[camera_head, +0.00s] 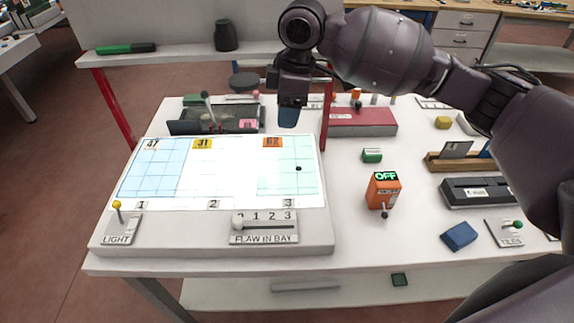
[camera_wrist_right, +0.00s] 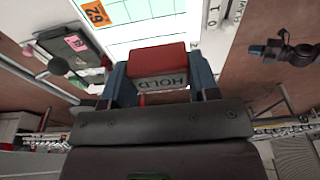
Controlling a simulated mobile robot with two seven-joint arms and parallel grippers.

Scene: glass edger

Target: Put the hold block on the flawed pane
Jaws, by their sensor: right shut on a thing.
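My right gripper (camera_head: 288,117) hangs above the back right edge of the lit panel (camera_head: 225,203). In the right wrist view its blue fingers (camera_wrist_right: 160,82) are shut on the red hold block (camera_wrist_right: 158,60), which has a white HOLD label. In the head view the block is hidden behind the fingers. The panel has three bays, with panes tagged 47 (camera_head: 152,144), 31 (camera_head: 203,143) and 62 (camera_head: 272,142). A dark spot (camera_head: 298,168) shows on the greenish pane in bay 3.
A "FLAW IN BAY" slider (camera_head: 264,228) and a LIGHT switch (camera_head: 120,228) sit at the panel's front. To the right are an orange OFF box (camera_head: 383,190), a green block (camera_head: 372,155) and a blue block (camera_head: 459,236). A red upright post (camera_head: 325,117) stands close beside the gripper.

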